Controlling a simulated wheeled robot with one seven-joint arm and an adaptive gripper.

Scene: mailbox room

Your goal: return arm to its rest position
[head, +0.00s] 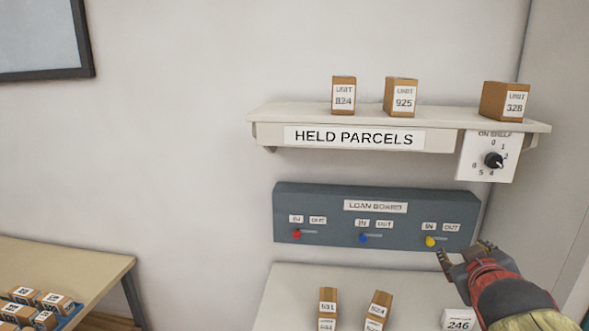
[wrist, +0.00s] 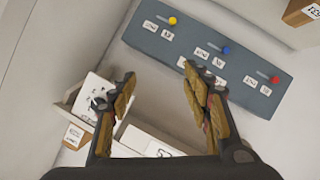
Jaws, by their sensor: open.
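My gripper (head: 466,254) is at the lower right of the head view, in front of the right end of the grey loan board (head: 350,222) and near its yellow knob (head: 430,241). In the wrist view its two fingers (wrist: 160,76) are spread apart with nothing between them. My arm reaches in from the lower right corner and is extended. The wrist view is turned nearly upside down, with the loan board (wrist: 200,62) beyond the fingertips. I cannot tell whether the gripper touches the board.
The held-parcels shelf (head: 275,116) carries three boxes, with a dial (head: 493,160) at its right end. A wooden table (head: 60,262) with several parcels stands left. Wall space between is clear.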

